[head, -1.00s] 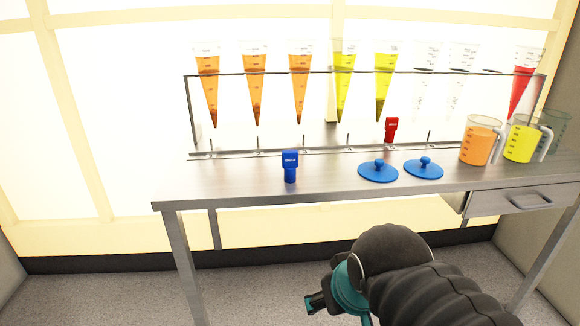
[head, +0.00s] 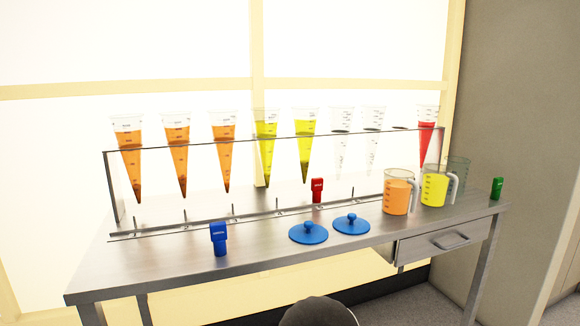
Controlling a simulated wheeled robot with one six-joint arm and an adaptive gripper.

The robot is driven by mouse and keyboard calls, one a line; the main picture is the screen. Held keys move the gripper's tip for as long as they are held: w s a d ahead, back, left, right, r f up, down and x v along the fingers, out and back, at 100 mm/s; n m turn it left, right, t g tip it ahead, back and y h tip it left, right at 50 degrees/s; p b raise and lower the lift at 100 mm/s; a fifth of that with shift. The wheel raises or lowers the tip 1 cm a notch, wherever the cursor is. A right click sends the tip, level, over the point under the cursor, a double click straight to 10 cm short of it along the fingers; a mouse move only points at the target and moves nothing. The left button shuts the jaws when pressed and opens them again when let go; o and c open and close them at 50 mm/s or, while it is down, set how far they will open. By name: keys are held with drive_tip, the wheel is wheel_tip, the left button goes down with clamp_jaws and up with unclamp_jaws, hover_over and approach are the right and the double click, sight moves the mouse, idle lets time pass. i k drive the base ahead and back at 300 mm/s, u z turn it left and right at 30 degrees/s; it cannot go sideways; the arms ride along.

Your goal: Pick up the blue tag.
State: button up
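The blue tag (head: 218,239) stands upright on the steel table, near its front edge and left of the two blue lids. It has a wide top with small white lettering and a narrower lower part. Nothing touches it. My gripper is outside the head view. Only a dark rounded part of my arm shows at the bottom edge, in front of the table.
The steel table (head: 160,268) carries a rack (head: 112,190) of cone-shaped cups. A red tag (head: 317,190), blue lids (head: 308,234) (head: 351,224), an orange jug (head: 398,198), a yellow jug (head: 434,190) and a green tag (head: 497,188) stand rightward. The table's front left is clear.

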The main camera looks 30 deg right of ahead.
sight(219, 230)
drive_tip(key=z, duration=3.4)
drive_tip(key=k, duration=1.65)
drive_tip(key=u, duration=1.45)
